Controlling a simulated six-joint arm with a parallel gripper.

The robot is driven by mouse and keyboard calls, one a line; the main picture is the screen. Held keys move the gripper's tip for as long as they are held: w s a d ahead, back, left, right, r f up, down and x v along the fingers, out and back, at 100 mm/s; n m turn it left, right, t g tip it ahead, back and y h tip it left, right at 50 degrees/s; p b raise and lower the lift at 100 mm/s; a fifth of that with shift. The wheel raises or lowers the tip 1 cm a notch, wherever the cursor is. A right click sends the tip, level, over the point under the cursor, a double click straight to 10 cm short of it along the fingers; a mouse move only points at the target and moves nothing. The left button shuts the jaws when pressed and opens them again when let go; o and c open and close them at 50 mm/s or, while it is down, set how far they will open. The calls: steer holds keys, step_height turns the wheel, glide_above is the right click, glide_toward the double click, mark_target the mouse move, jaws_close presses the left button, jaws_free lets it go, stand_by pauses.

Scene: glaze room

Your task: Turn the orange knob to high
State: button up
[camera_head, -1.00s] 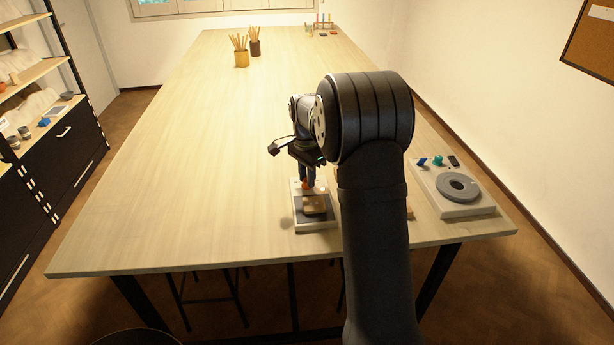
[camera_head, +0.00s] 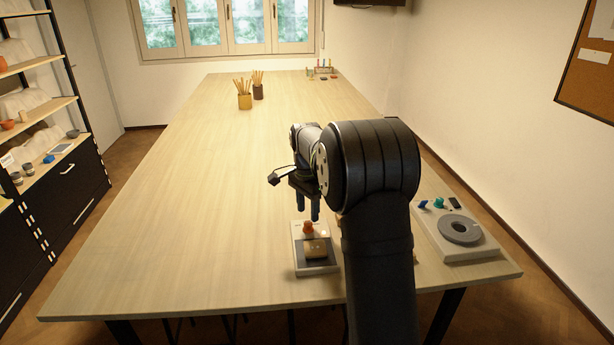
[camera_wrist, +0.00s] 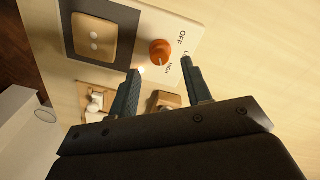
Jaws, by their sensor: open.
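The orange knob (camera_head: 308,228) stands at the far end of a pale panel (camera_head: 299,262) near the table's front edge. A small light (camera_wrist: 141,70) beside the knob looks lit. My gripper (camera_head: 308,212) is open and empty above the knob, apart from it. Its two fingertips (camera_wrist: 160,70) show in the wrist view with a gap between them.
A tan block (camera_head: 316,249) sits on the panel's dark plate. A grey wheel unit (camera_head: 460,230) with blue and green knobs stands at the right. Pencil pots (camera_head: 244,101) stand far back. The table's (camera_head: 190,220) left and middle are clear.

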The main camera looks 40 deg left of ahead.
mark_target(308, 223)
step_height(308, 223, up, 13)
steer(key=shift+a+r, duration=0.2)
stand_by(0.6)
steer(key=f, duration=1.7)
steer(key=shift+d+f, duration=0.25)
steer(key=shift+d, duration=0.05)
